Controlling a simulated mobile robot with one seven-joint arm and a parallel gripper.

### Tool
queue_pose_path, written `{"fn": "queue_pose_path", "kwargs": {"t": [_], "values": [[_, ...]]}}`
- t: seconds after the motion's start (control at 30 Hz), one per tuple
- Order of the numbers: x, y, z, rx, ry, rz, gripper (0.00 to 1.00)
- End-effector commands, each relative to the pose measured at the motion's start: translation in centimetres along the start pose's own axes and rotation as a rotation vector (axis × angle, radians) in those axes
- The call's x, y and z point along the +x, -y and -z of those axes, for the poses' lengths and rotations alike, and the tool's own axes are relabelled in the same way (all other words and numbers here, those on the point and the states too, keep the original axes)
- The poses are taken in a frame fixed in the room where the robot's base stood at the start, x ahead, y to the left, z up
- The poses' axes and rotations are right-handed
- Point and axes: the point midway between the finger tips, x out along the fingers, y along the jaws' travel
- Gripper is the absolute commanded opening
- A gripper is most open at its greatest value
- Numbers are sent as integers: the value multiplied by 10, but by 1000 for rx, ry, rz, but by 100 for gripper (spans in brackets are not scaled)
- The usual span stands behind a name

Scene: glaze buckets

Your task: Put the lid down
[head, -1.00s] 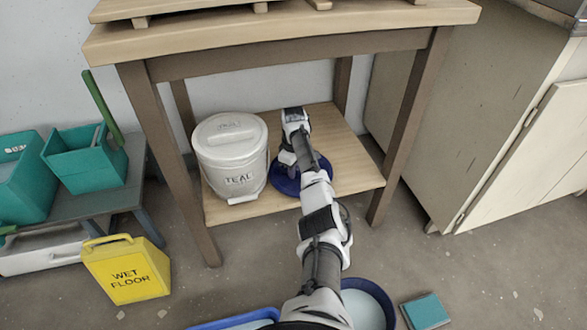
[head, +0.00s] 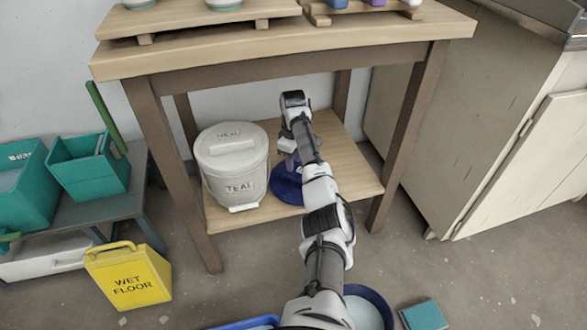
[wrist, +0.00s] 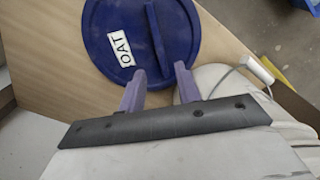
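The blue lid (head: 286,186) lies on the low wooden shelf, just right of the white bucket; my arm hides part of it. In the wrist view the lid (wrist: 112,38) shows an OAT label and a raised bar handle (wrist: 155,38). It looks flat on the shelf. My gripper (wrist: 160,84) has its two purple fingers spread apart with nothing between them, over the lid's near edge by the end of the bar. In the head view my gripper (head: 289,160) is partly hidden by my wrist.
The white bucket (head: 238,190), labelled TEAL with its own lid on, stands close at the left. Table legs (head: 402,140) and the tabletop (head: 280,38) frame the shelf. A yellow wet-floor sign (head: 130,277) stands in front at left. The shelf's right part (head: 350,165) is clear.

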Motion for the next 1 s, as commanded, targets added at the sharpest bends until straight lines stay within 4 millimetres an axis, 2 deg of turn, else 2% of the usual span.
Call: {"fn": "queue_pose_path", "kwargs": {"t": [0.03,0.1,0.3,1.0], "values": [[-12,0,0,-1,-1,-2,33],[-23,0,0,0,-1,-2,33],[-40,0,0,0,0,0,33],[-41,0,0,0,0,1,33]]}}
